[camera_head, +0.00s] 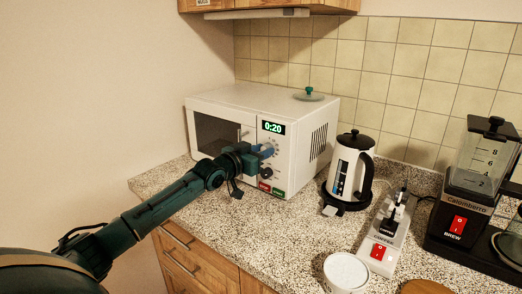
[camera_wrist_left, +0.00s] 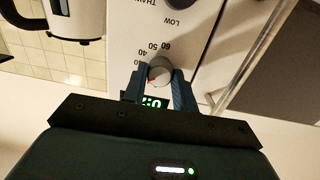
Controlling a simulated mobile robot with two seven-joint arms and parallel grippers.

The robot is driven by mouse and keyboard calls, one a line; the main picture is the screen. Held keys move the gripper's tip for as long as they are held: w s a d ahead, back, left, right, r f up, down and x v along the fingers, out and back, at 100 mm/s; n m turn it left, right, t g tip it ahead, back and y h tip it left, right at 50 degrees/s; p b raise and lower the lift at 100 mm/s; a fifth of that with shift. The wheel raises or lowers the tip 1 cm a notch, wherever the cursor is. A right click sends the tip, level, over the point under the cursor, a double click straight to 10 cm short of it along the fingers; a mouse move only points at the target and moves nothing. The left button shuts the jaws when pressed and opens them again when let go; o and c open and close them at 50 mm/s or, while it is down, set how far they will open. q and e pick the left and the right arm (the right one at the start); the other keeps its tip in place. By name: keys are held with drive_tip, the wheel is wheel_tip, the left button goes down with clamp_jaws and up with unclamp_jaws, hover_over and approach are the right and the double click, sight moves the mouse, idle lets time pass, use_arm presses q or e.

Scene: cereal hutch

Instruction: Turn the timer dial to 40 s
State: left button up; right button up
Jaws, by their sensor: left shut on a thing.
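The white microwave (camera_head: 222,100) stands on the counter against the tiled wall. Its green display (camera_head: 273,128) reads 0:20. My left gripper (camera_head: 266,151) reaches its control panel just below the display. In the left wrist view, my left gripper (camera_wrist_left: 160,84) is shut on the round grey timer dial (camera_wrist_left: 159,70), with one blue finger on each side. A red mark shows on the dial's edge, and printed numbers such as 40, 50 and 60 lie around it. In the head view the fingers largely hide this dial. My right gripper is not in view.
A dark lower knob (camera_head: 266,173) sits below the timer dial, above red and green buttons. A white kettle (camera_head: 349,166) stands to the right of the microwave.

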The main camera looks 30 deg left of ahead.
use_arm(q)
drive_tip(key=m+y+p, duration=0.1)
drive_tip(key=m+p, duration=0.2)
drive_tip(key=m, duration=0.8)
drive_tip(key=shift+d, duration=0.1)
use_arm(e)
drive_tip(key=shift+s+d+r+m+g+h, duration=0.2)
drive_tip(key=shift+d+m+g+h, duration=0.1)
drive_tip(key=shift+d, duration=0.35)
use_arm(q)
drive_tip(key=shift+m, duration=0.4)
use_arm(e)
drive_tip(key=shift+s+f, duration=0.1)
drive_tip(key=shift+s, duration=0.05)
use_arm(q)
drive_tip(key=o, duration=1)
drive_tip(key=shift+s, duration=0.15)
